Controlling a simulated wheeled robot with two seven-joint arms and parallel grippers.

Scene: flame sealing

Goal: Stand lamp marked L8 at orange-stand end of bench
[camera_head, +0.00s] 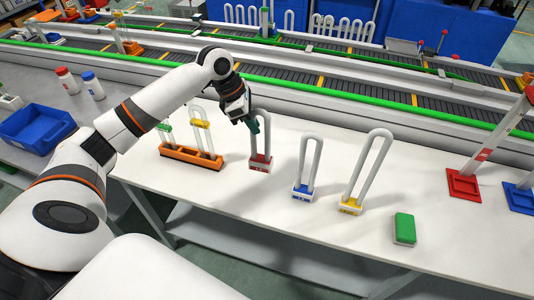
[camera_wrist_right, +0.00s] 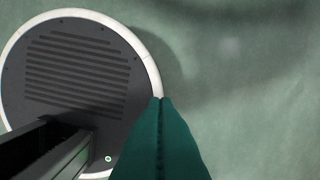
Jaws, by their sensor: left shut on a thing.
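A U-shaped lamp with a red base (camera_head: 260,163) stands upright just right of the orange stand (camera_head: 191,157). My left gripper (camera_head: 254,125) is shut on the upper part of its tube; I cannot tell whether the base touches the bench. A blue-based lamp (camera_head: 303,190) and a taller yellow-based lamp (camera_head: 350,206) stand upright farther right on the white bench (camera_head: 237,188). The base markings are too small to read, so L8 cannot be picked out. My right gripper (camera_wrist_right: 160,102) shows in the wrist view, teal fingers together and empty, over the green floor.
The orange stand holds lamps with green and yellow caps. A green block (camera_head: 405,229) lies near the front edge. A red-footed post (camera_head: 463,184) stands at right. A blue bin (camera_head: 37,128) and two bottles are at left. A conveyor (camera_head: 300,94) runs behind.

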